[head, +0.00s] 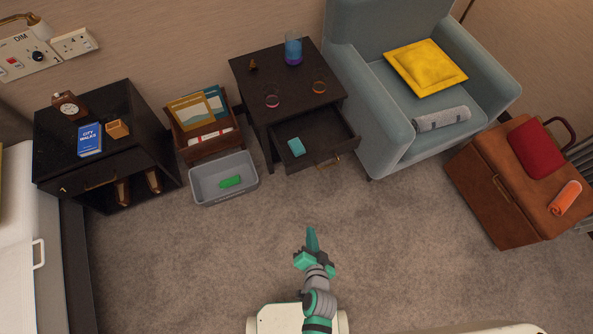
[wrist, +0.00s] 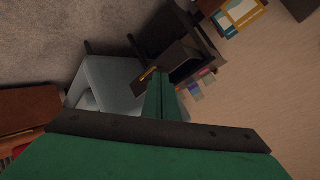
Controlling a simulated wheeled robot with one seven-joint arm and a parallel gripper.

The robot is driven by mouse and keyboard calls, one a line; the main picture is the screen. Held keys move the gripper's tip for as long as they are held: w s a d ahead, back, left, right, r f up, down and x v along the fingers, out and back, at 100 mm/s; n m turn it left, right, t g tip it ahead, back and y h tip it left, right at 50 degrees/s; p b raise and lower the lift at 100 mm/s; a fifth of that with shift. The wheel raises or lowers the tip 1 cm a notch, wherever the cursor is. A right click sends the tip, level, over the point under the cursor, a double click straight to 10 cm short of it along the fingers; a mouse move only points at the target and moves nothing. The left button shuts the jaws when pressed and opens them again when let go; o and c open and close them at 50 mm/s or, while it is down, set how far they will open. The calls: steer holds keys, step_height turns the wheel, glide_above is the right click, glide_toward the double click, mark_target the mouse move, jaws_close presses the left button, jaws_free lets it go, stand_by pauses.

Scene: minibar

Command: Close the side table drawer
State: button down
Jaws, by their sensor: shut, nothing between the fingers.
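The dark side table (head: 276,85) stands against the wall, left of the armchair. Its drawer (head: 325,138) is pulled out toward me, with a brass handle (head: 329,163) on the front. A light blue block-like item (head: 296,147) lies inside the drawer. Two small rings, a blue-purple cup (head: 293,50) and a small brown item are on the tabletop. My gripper (head: 311,234) is shut and empty, over the carpet in front of the drawer and apart from it. In the wrist view, the green fingers (wrist: 165,84) partly cover the table and drawer.
A blue-grey armchair (head: 397,135) stands close right of the drawer. A grey bin (head: 209,196) and a wooden magazine rack (head: 184,153) stand to the left. A black nightstand (head: 60,168) is farther left, a brown suitcase-like case (head: 482,195) right. Carpet before the drawer is clear.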

steer(key=w+d+f+m+y, duration=0.1)
steer(key=w+f+m, duration=0.1)
steer(key=w, duration=0.3)
steer(key=w+f+m+y, duration=0.1)
steer(key=w+f, duration=0.2)
steer(key=w, duration=0.1)
steer(key=m+y, duration=0.2)
glide_toward(293, 166)
steer(key=x, duration=0.5)
steer(key=shift+d+f, duration=0.1)
steer(key=shift+f, duration=0.25)
steer(key=shift+w, duration=0.4)
